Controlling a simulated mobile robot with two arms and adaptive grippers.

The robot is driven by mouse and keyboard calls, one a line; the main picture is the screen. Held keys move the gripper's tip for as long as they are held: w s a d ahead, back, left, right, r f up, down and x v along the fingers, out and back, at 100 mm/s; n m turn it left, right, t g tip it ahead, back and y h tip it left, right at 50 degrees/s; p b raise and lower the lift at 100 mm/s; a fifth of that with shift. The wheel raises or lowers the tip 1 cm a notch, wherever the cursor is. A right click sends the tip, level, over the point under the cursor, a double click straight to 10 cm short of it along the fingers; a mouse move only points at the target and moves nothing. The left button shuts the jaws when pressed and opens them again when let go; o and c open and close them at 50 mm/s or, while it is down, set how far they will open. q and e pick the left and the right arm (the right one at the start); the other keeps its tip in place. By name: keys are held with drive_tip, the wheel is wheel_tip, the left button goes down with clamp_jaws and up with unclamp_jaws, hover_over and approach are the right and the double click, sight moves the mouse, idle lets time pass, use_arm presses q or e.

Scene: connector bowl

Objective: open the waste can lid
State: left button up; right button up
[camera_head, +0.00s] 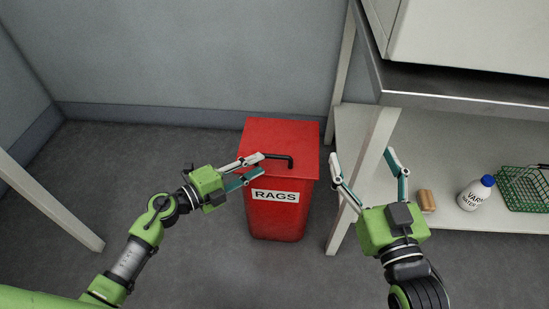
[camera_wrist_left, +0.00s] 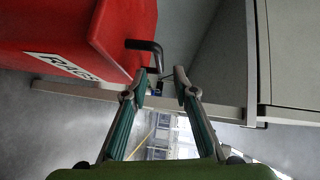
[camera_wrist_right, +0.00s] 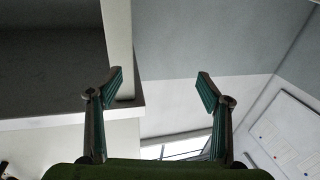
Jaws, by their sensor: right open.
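The red waste can (camera_head: 275,215) labelled RAGS stands on the floor at the middle, its flat red lid (camera_head: 280,138) lying shut on top. A black bent handle (camera_head: 284,157) sits on the lid; it also shows in the left wrist view (camera_wrist_left: 148,45). My left gripper (camera_head: 263,165) is open, its fingertips over the lid's left front part beside the handle. In the left wrist view the handle's end appears close to the gap between the fingertips; contact cannot be told. My right gripper (camera_head: 362,158) is open and empty, right of the can.
A pale shelf unit (camera_head: 372,140) stands right of the can, its post near my right gripper. On its lower board are a brown block (camera_head: 427,201), a white bottle with a blue cap (camera_head: 475,193) and a green wire basket (camera_head: 524,187). Floor left of the can is free.

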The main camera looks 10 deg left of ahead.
sight(275, 156)
use_arm(q)
drive_tip(key=b+x, duration=0.1)
drive_tip(key=x, duration=0.6)
drive_tip(key=shift+w+d, duration=0.15)
use_arm(e)
wheel_tip(275, 156, up, 8)
drive_tip(key=s+t+y, duration=0.1)
drive_tip(key=s+t, duration=0.1)
drive_tip(key=t, duration=0.2)
drive_tip(key=shift+a+r+t+y, duration=0.25)
drive_tip(key=shift+a+t+y, duration=0.05)
use_arm(q)
drive_tip(key=shift+c, duration=0.2)
clamp_jaws()
